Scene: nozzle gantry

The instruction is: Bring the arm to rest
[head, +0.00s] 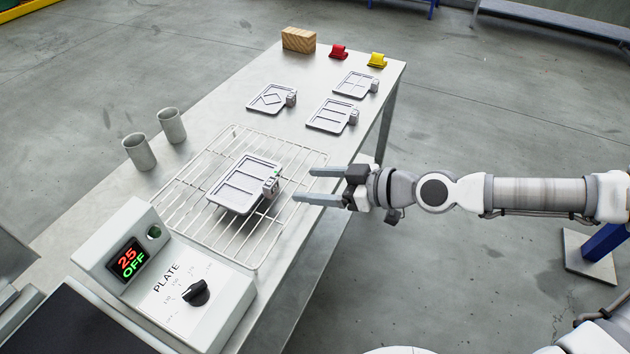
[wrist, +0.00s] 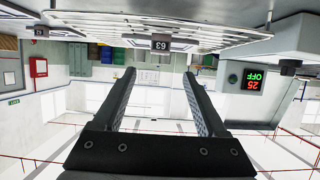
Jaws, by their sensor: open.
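My gripper (head: 312,184) is open and empty beside the right edge of the wire rack, its fingers pointing left toward the tray on the rack. In the wrist view its two dark fingers (wrist: 164,105) are spread apart with nothing between them. My arm reaches in from the right of the head view. A grey divided tray (head: 241,184) with a small block handle sits on the wire rack (head: 187,212). In the wrist view, which is upside down, a tag reading 63 (wrist: 161,46) shows at the rack, apart from the fingers.
A control box (head: 165,285) marked PLATE shows 25 OFF at the table's near end. Two grey cups (head: 139,152) stand left of the rack. Three more trays (head: 332,116), a wooden block (head: 298,40), a red piece (head: 338,52) and a yellow piece (head: 377,60) are farther back.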

